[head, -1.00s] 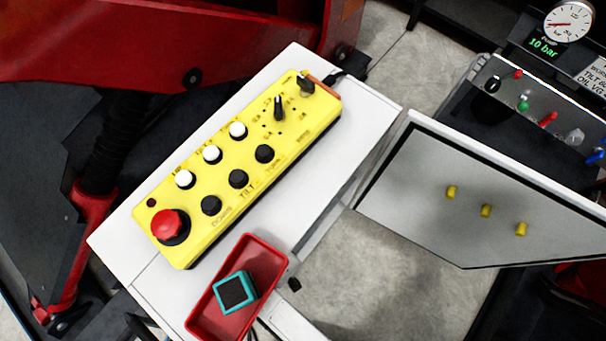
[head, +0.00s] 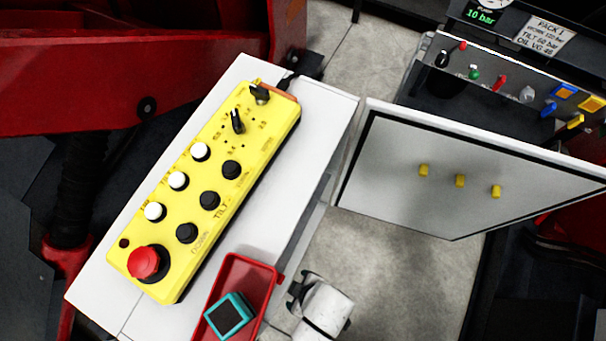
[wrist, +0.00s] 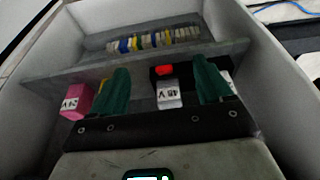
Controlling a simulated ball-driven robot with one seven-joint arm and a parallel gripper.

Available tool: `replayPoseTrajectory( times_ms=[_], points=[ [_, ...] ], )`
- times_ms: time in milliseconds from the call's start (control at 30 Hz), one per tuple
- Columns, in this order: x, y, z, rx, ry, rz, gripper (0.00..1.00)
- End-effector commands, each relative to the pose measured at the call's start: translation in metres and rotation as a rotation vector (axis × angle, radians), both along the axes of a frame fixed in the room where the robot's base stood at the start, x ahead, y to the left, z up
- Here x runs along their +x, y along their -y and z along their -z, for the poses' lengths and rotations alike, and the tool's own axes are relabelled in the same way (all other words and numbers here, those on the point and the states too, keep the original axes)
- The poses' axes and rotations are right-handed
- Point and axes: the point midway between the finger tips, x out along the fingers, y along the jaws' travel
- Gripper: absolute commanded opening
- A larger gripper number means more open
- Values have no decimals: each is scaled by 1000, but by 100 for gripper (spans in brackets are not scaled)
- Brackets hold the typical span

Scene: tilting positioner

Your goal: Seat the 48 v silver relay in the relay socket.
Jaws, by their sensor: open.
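In the wrist view my gripper (wrist: 160,66) is open, its two green fingers spread apart. A silver relay (wrist: 169,99) with a 48 V label shows in the gap between the fingers, apart from both in the picture. Behind it is a black block (wrist: 157,80) with a red part on top; I cannot tell whether this is the relay socket. A pink relay (wrist: 72,106) with a 24 V label stands left of the left finger. Another pale part (wrist: 229,80) is partly hidden behind the right finger. The head view does not show the fingers.
Pale cabinet walls (wrist: 275,75) enclose the wrist view, with a row of coloured terminals (wrist: 155,40) at the back. In the head view, a red tray (head: 262,275) holds a teal box (head: 230,315) beside a yellow control pendant (head: 205,190). An open panel door (head: 420,210) stands right.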

Motion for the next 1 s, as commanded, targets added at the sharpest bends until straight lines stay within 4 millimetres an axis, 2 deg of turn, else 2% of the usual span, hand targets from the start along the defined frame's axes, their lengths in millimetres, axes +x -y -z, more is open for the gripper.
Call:
replayPoseTrajectory(
  times_ms=[233, 367, 467, 600, 667, 800, 900, 1000],
  points=[
    [2, 2, -1, 0, 0, 9, 79],
    [22, 18, -13, -11, -5, 106, 79],
    [47, 50, -33, -31, -21, 260, 79],
    [76, 114, -68, -65, -53, 530, 79],
    [81, 144, -83, -79, -71, 646, 79],
    [79, 209, -119, -103, -112, 903, 79],
    [68, 244, -139, -116, -141, 1051, 79],
    [56, 267, -153, -124, -162, 1155, 79]
  ],
)
